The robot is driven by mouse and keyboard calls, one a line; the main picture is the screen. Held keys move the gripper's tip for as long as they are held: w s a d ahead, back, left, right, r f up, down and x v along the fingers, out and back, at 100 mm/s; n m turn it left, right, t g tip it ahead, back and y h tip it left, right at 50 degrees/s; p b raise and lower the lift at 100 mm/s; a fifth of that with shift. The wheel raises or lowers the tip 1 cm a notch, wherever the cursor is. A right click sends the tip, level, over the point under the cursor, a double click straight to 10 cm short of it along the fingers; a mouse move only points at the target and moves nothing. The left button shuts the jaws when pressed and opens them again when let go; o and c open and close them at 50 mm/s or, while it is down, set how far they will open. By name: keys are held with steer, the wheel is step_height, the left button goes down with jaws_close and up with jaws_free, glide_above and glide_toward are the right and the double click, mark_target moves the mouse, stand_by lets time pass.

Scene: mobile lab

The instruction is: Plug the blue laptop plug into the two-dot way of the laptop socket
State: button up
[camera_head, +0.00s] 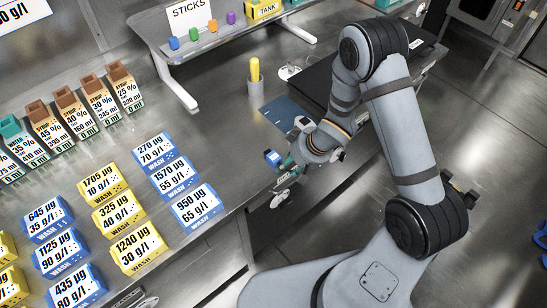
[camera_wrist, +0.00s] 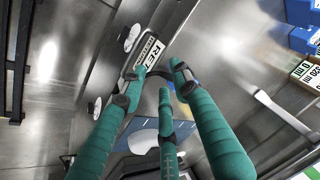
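My gripper (camera_head: 283,162) hangs over the table's front edge in the head view. Its three green fingers (camera_wrist: 162,82) point away from the camera in the wrist view, their dark tips close together. A small blue piece (camera_head: 272,157) shows at the fingertips in the head view; it may be the blue plug. The fingers hide most of what is between them in the wrist view, so a grip on it is not clear. A flat black device (camera_head: 318,86), perhaps the laptop, lies behind my arm. I cannot make out the laptop socket or its dots.
Blue wash boxes (camera_head: 197,204) and yellow ones (camera_head: 118,211) stand at left. A raised shelf (camera_head: 207,50) is behind. White round fittings (camera_wrist: 132,38) flank a label plate (camera_wrist: 146,55).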

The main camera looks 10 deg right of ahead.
steer(key=shift+w+a+f, duration=0.15)
steer(key=shift+a+f, duration=0.05)
steer(key=shift+f, duration=0.3)
steer(key=shift+c, duration=0.3)
jaws_close()
